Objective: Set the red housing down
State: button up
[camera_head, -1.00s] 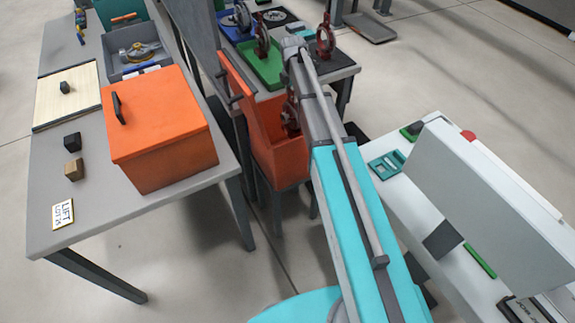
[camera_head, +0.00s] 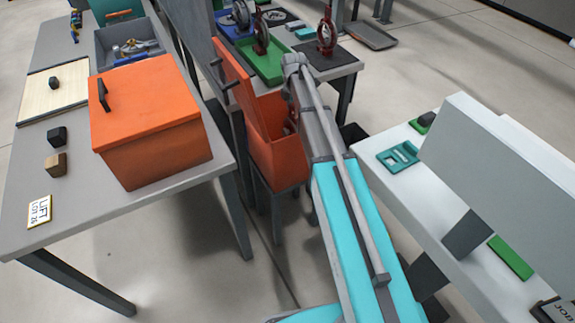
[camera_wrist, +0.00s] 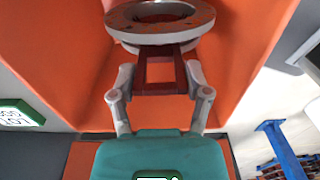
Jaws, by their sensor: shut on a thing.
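My gripper (camera_wrist: 162,84) is shut on the red housing, a part with a dark red square frame (camera_wrist: 160,72) between the fingers and a grey-brown ring (camera_wrist: 160,20) beyond them. In the wrist view, orange walls surround it. In the head view my arm reaches over an open orange bin (camera_head: 277,150), and the arm largely hides the gripper and the held part. Whether the part touches the bin cannot be told.
The bin's raised orange lid (camera_head: 232,85) stands on its left side. A closed orange box (camera_head: 150,115) is on the left table (camera_head: 100,215). A white bench (camera_head: 400,190) with a tall white panel (camera_head: 505,165) is on the right. Floor shows between them.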

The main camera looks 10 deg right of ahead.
aim_at(293, 121)
jog(key=shift+f, duration=0.4)
jog(key=shift+f+b, duration=3.15)
jog(key=shift+b, duration=0.2)
jog(key=shift+f+b, duration=1.85)
jog(key=shift+b, duration=0.05)
jog(key=o, duration=1.3)
jog(key=shift+o, duration=0.2)
jog(key=shift+r, duration=0.15)
